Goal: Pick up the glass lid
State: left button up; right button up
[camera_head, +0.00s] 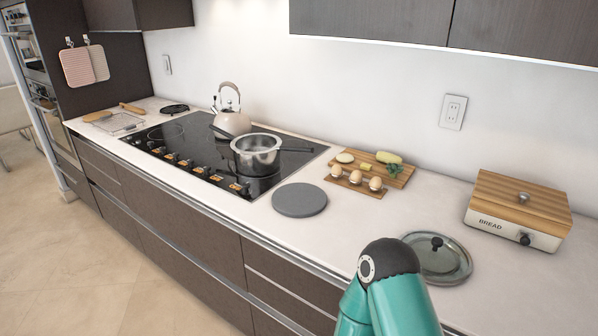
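The glass lid (455,264) lies on the white counter at the right, left of and nearer than the bread box. It is round and see-through with a dark rim and a black knob (437,243) on top. A teal arm link of mine with a black joint stands in front of it and hides part of its left edge. Neither of my grippers shows in this view, so I cannot see how they stand relative to the lid.
A steel pot (257,153) and a kettle (231,115) stand on the black cooktop (190,172). A grey round mat (299,200), an egg holder (352,185), a cutting board (400,176) with food and a bread box (518,207) are on the counter. Bare counter (350,225) lies left of the lid.

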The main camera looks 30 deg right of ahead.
aim_at(444, 260)
jog(key=u, duration=1.55)
jog(key=i, duration=0.1)
jog(key=z, duration=2.65)
jog(key=k, duration=0.7)
jog(key=z, duration=0.6)
jog(key=i, duration=0.5)
jog(key=u, duration=0.1)
